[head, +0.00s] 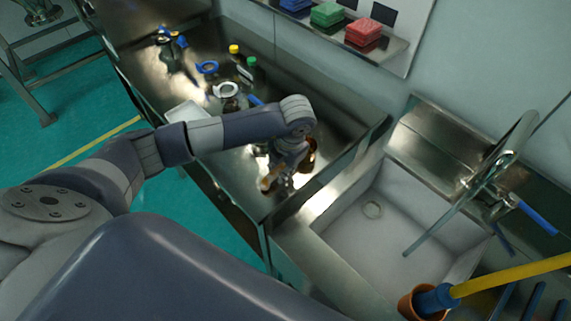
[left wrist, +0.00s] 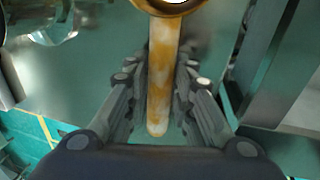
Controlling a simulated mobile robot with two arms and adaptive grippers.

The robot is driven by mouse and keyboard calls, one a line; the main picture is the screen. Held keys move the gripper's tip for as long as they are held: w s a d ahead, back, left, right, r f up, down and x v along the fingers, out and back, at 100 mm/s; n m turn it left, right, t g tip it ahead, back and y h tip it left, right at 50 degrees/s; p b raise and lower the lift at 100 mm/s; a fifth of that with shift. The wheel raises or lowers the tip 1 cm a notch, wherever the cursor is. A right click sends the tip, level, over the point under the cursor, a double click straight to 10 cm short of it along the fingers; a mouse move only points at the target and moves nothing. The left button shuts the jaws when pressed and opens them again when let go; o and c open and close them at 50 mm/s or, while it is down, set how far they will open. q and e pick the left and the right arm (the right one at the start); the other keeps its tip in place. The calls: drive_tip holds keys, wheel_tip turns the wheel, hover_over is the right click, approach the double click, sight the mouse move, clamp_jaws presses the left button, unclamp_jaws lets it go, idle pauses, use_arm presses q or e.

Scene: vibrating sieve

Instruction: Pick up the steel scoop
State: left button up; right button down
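The steel scoop, with a warm golden reflection, shows in the left wrist view with its long handle (left wrist: 162,65) pointing at the gripper and its rounded bowl end cut off by the top edge. My left gripper (left wrist: 163,85) has its two fingers closed in on both sides of the handle, with no clear gap. In the head view the scoop's handle end (head: 269,179) shows beside my left gripper (head: 286,172), low over the steel counter near the sink. My wrist hides part of the scoop there. My right gripper is not in view.
The steel counter (head: 335,115) holds a white tray (head: 187,112), a blue ring (head: 207,67), a white-topped vessel (head: 226,90) and bottles with yellow (head: 234,49) and green (head: 251,61) caps. The sink (head: 375,230) lies right. A shelf above carries coloured blocks (head: 327,14).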

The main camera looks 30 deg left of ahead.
use_arm(q)
clamp_jaws()
drive_tip(key=shift+r, duration=0.1)
